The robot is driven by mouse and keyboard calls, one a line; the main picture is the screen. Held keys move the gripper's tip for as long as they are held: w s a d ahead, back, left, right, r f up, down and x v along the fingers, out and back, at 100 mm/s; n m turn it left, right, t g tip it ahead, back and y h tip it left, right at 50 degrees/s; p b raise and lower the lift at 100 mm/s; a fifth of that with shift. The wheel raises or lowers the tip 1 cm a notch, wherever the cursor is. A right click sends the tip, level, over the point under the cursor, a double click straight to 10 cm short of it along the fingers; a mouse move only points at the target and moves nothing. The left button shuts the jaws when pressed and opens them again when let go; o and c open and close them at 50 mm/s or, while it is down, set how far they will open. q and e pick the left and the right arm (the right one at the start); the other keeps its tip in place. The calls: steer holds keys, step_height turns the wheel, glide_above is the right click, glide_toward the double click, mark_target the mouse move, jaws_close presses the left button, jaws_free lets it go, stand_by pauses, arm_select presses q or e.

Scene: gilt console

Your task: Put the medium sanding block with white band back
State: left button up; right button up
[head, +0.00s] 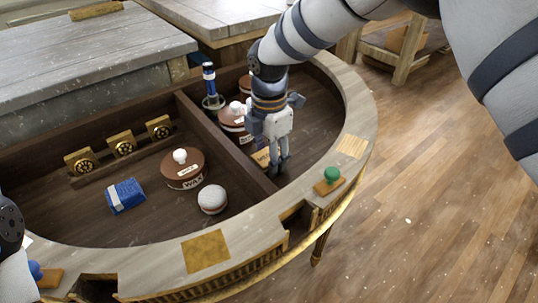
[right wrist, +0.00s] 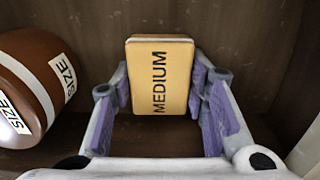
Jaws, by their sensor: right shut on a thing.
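The medium sanding block (right wrist: 162,78) is tan, marked MEDIUM, with a pale layer along its upper edge. My right gripper (right wrist: 161,90) is shut on it, one finger at each side. In the head view the right gripper (head: 278,168) points down into the right compartment of the curved console, close to the front wall. There the block (head: 261,157) shows only in part beside the fingers. I cannot tell whether it touches the compartment floor. My left gripper is not in view.
Brown jars (head: 233,118) and a blue-topped bottle (head: 209,80) stand in the right compartment. A dark divider (head: 215,135) separates it from the left compartment, which holds a wax jar (head: 183,169), a blue block (head: 126,196) and a white-topped round item (head: 212,199). A green knob (head: 332,175) sits on the rim.

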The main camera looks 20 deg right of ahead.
steer(key=shift+f, duration=0.2)
steer(key=o, duration=1.2)
step_height(320, 180, up, 12)
steer(key=shift+r+p, duration=0.25)
steer(key=shift+p, duration=0.05)
